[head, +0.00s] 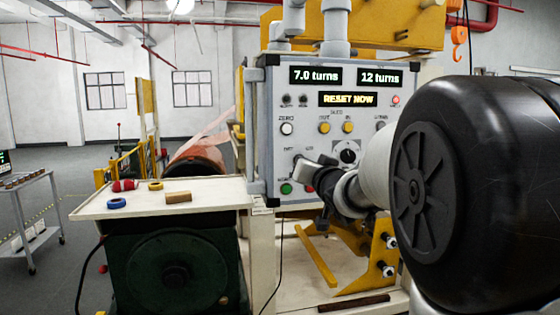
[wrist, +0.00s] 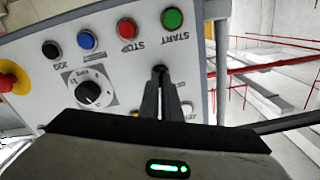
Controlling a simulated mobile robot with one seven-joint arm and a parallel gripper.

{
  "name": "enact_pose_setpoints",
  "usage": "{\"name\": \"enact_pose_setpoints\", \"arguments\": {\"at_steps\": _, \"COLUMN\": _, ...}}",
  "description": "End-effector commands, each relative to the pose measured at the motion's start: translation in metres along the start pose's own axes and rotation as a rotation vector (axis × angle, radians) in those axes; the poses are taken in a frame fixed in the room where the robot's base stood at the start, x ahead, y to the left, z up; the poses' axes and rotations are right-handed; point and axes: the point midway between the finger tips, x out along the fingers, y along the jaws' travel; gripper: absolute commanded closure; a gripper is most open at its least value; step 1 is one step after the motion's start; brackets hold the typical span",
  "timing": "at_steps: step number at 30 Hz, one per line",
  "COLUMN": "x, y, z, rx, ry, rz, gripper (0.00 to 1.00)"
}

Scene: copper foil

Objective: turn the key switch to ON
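The grey control panel (head: 262,100) stands in front of me. My gripper (head: 300,163) is at its lower left, above the green button (head: 286,188). In the wrist view, where the panel shows upside down, the two dark fingers of my gripper (wrist: 160,80) reach to the panel between the green START button (wrist: 172,18) and a white button (wrist: 187,108). Their tips are close together at a small dark fitting (wrist: 159,68), which looks like the key switch. The fingers look shut on it and hide most of it, so its angle and marks cannot be read.
A black dial (wrist: 88,92), a red STOP button (wrist: 126,28) and a red emergency stop (wrist: 8,82) are on the same panel. The display (head: 348,99) reads "RESET NOW". A cream tabletop (head: 225,192) with small parts stands left. My arm covers the panel's lower right.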

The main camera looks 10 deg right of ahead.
Motion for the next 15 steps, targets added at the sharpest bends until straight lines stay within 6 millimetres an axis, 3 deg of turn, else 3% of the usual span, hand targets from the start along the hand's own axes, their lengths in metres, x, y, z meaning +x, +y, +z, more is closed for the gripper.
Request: {"name": "enact_pose_setpoints", "arguments": {"at_steps": 15, "x": -0.0001, "y": 0.0007, "z": 0.0008, "rx": 0.179, "ry": -0.001, "rz": 0.001, "gripper": 1.0}}
